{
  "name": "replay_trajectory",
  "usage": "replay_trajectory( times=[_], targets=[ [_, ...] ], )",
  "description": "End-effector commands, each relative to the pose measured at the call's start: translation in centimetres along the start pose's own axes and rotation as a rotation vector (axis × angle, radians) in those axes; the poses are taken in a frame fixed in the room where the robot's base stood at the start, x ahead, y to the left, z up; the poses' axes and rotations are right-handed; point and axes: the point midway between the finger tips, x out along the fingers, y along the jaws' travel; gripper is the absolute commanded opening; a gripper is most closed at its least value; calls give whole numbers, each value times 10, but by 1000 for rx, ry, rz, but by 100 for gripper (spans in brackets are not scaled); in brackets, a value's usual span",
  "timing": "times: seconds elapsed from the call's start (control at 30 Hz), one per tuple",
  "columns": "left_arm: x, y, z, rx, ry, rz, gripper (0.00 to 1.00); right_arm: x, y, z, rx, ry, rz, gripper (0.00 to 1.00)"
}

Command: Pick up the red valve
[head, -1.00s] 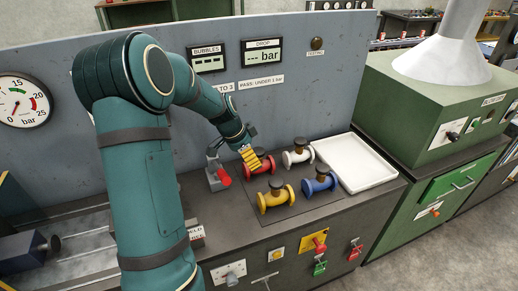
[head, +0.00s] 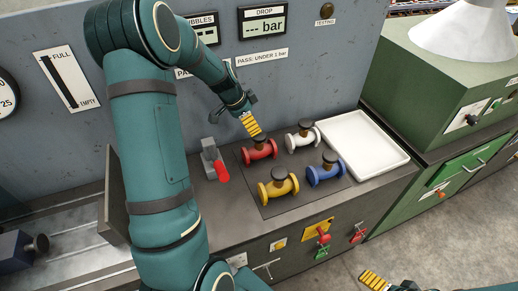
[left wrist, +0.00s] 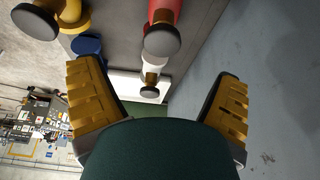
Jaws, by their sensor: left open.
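The red valve (head: 259,150) is a flanged spool with a dark round cap, lying on a dark mat on the bench. In the left wrist view, the red valve (left wrist: 166,14) is at the top edge, partly cut off. My left gripper (head: 251,125) is just above and behind the valve's cap in the head view. The wrist view shows the left gripper (left wrist: 158,92) open, its yellow fingers wide apart with nothing held. My right gripper (head: 374,281) shows only in part at the bottom right of the head view; its opening is unclear.
White (head: 302,138), blue (head: 327,170) and yellow (head: 278,187) valves share the mat (head: 300,200). A white tray (head: 395,160) lies to the right. A grey fixture with a red handle (head: 221,172) stands left of the red valve. A gauge panel (head: 330,65) rises behind.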

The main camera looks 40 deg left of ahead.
Motion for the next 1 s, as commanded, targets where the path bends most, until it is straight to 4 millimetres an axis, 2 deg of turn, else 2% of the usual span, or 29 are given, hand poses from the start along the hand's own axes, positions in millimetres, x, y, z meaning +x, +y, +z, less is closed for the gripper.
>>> replay_trajectory(
  times=[0.1, 0.37, 0.7, 1.0],
  targets=[
    [20, 0, 0, 1, -1, 2, 91, 0, 0, 0, 0, 0, 0, 100],
    [39, 0, 0, 0, -1, 1, 91, 0, 0, 0, -1, 0, 0, 100],
    [82, -1, 0, 0, -1, 1, 91, -4, -2, -1, -1, 0, -1, 100],
    [86, -2, 0, 1, 0, -1, 91, -4, -2, 0, -1, 0, -1, 100]
  ],
)
